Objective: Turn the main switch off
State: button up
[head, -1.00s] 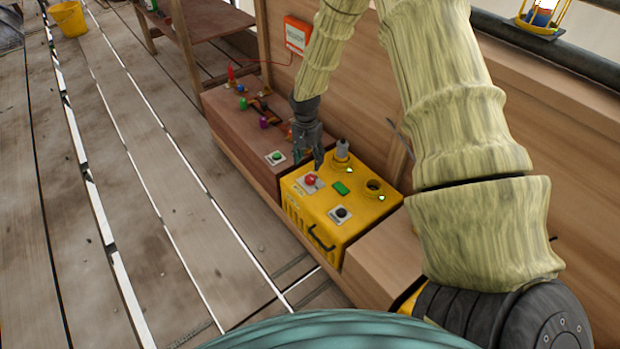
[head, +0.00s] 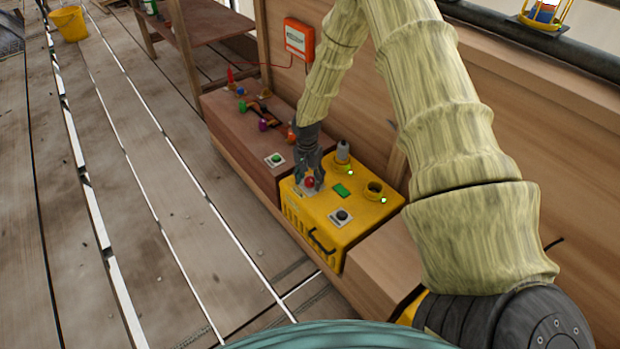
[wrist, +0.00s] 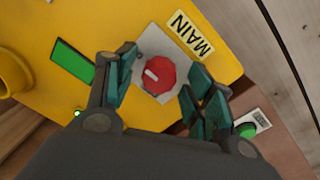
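The main switch is a red knob with a white mark (wrist: 158,74) on a grey plate, beside a label reading MAIN (wrist: 190,35) in the wrist view. It sits on top of a yellow box (head: 335,225); in the head view the red knob (head: 309,183) is partly covered by my fingers. My gripper (head: 311,180) points down at the knob. In the wrist view my gripper's fingers (wrist: 161,82) are apart, one on each side of the knob, with gaps visible; I cannot tell their height against it.
The yellow box also has a green panel (head: 341,190), a black knob (head: 342,215), two round sockets, one holding a grey plug (head: 343,150), and lit green lamps. A brown bench with a green button (head: 276,158) stands beside it. A wooden wall rises behind.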

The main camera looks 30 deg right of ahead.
jog(key=c, duration=0.9)
jog(key=shift+r+p, duration=0.1)
jog(key=shift+p, duration=0.35)
jog(key=shift+r+n+p, duration=0.15)
jog(key=shift+n+p, duration=0.55)
jog(key=shift+p, duration=0.05)
jog(key=n+p, duration=0.2)
jog(key=p, duration=0.1)
jog(key=n+p, duration=0.4)
jog(key=n, duration=0.1)
jog(key=shift+s, duration=0.1)
jog(key=n+p, duration=0.2)
jog(key=n, duration=0.2)
jog(key=shift+n+t+p, duration=0.3)
jog(key=n+p, duration=0.1)
jog(key=n, duration=0.3)
jog(key=shift+d+f+n+p, duration=0.1)
jog(key=shift+f+n+p, duration=0.1)
jog(key=shift+n+p, duration=0.2)
